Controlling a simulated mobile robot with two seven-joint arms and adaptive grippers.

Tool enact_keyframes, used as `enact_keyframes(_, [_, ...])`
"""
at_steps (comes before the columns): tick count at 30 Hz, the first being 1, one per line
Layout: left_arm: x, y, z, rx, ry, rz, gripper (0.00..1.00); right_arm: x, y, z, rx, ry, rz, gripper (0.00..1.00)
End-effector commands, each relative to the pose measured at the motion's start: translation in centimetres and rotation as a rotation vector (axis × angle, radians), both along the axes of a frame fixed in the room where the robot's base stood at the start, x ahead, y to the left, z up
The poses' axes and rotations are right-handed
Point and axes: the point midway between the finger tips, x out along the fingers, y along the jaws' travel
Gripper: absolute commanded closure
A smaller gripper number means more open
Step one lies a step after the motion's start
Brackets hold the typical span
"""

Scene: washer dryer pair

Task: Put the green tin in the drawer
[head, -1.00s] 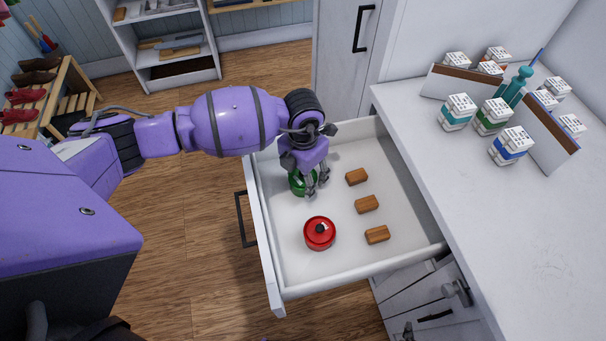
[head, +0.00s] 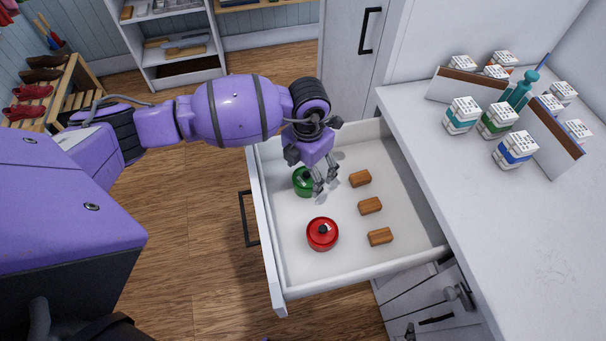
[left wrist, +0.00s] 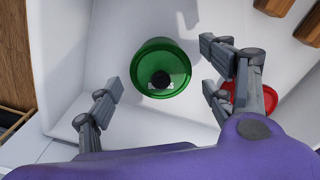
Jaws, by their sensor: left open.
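The green tin (head: 303,182) with a dark knob sits upright on the floor of the open white drawer (head: 291,264), near its left wall. My left gripper (head: 325,190) is open and empty, just above and to the right of the tin in the head view. In the left wrist view the green tin (left wrist: 161,68) shows beyond and between the spread fingers (left wrist: 160,95), apart from them. My right gripper is not in view.
A red tin (head: 322,234) stands in the drawer nearer the front, partly behind a finger in the left wrist view (left wrist: 262,97). Several wooden blocks (head: 370,206) lie along the drawer's right side. Boxes (head: 516,148) stand on the white counter (head: 470,200).

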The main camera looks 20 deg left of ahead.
Motion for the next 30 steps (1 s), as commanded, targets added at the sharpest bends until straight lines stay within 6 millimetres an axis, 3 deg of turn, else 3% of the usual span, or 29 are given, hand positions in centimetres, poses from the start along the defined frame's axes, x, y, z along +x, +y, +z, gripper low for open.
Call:
enact_keyframes(1, [0.3, 0.0, 1.6, 0.000, -0.008, -0.001, 0.25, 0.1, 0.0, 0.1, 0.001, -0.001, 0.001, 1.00])
enact_keyframes(6, [0.3, 0.0, 5.3, 0.001, -0.008, -0.001, 0.25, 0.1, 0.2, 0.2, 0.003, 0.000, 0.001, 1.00])
enact_keyframes(12, [0.2, 0.0, 8.2, 0.000, -0.005, -0.001, 0.25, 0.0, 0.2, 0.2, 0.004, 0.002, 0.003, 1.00])
enact_keyframes(18, [0.2, 0.0, 9.2, 0.001, -0.004, -0.001, 0.25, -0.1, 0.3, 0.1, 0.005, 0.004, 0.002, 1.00])
enact_keyframes(30, [0.2, -0.1, 9.1, 0.000, -0.003, -0.001, 0.25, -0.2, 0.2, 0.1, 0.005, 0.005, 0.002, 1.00])
